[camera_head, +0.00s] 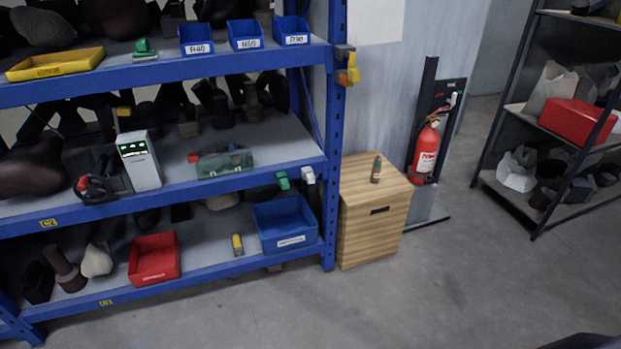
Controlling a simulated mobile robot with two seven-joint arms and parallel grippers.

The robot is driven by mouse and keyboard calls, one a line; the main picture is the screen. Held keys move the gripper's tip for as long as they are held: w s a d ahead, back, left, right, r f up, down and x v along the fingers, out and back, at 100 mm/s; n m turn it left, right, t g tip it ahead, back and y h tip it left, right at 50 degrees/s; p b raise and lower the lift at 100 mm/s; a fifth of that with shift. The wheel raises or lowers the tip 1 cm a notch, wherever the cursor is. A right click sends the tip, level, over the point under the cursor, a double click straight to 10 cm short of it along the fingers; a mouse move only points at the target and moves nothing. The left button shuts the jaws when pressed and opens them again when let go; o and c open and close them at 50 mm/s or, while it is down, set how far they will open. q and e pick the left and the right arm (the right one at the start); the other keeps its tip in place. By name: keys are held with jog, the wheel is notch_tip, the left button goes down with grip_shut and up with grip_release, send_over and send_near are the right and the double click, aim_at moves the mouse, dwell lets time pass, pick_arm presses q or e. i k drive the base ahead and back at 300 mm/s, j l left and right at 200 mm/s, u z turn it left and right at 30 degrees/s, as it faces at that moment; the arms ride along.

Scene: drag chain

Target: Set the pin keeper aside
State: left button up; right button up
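I cannot tell for certain which thing is the pin keeper. Small candidates show on the blue shelf rack (333,130). A yellow and grey piece (348,66) hangs on its right front post. A green clip-like piece (282,180) and a white piece (308,175) sit at the right end of the middle shelf edge. Another small green piece (144,47) sits on the upper shelf by a yellow tray (55,64). No drag chain can be made out clearly. Neither of my grippers is in view.
Blue bins (285,225), a red bin (154,258) and a white device (139,160) stand on the rack. A wooden cabinet (372,222) bears a small bottle (376,169). A fire extinguisher (426,152) stands behind. A dark rack is at right. The front floor (420,300) is clear.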

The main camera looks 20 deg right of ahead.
aim_at(353, 74)
jog(key=i+j+z, duration=0.1)
jog(key=i+j, duration=0.15)
jog(key=i+j+z, duration=0.15)
jog(key=i+j, duration=0.15)
jog(key=i+j+z, duration=0.1)
jog(key=i+j, duration=0.15)
jog(key=i+j+z, duration=0.1)
jog(key=j, duration=0.35)
jog(key=i+j+z, duration=0.1)
jog(key=i+j, duration=0.25)
jog(key=i+j+z, duration=0.15)
jog(key=j, duration=0.25)
jog(key=i+j+z, duration=0.1)
jog(key=i+j, duration=0.15)
jog(key=j, duration=0.15)
